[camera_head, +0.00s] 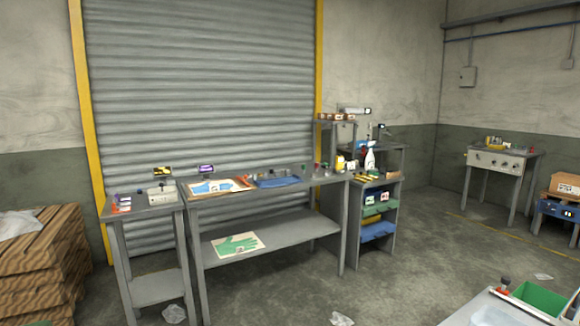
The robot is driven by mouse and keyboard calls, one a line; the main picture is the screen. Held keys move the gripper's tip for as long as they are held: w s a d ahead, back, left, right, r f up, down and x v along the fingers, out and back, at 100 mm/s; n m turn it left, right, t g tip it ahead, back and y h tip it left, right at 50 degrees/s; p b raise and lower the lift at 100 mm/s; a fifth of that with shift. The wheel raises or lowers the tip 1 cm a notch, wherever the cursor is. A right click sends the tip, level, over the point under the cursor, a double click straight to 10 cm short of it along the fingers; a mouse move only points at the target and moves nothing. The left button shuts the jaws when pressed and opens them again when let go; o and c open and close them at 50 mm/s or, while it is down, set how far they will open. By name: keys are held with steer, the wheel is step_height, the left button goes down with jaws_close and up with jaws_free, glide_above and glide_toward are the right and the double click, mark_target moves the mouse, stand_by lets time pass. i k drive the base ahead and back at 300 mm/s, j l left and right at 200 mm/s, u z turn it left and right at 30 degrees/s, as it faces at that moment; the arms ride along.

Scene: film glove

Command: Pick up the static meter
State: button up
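I cannot pick out the static meter for certain; the items on the benches are small at this distance. The pale box sits on the left stand. My gripper is not in view.
The long bench holds a blue glove on a board (216,187) and a blue tray (277,181). A green glove sheet (236,244) lies on its lower shelf. Crumpled plastic (341,319) lies on the floor. A green bin (541,297) is at lower right.

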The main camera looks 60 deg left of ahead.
mark_target(340, 158)
steer(key=u, duration=1.85)
steer(key=i+u, duration=0.45)
steer(key=i, duration=0.45)
steer(key=i+u, duration=0.45)
steer(key=i, duration=0.95)
steer(key=i+z, duration=0.9)
steer(key=i+l+z, duration=0.25)
steer(key=i+z, duration=0.25)
steer(key=i+l, duration=0.05)
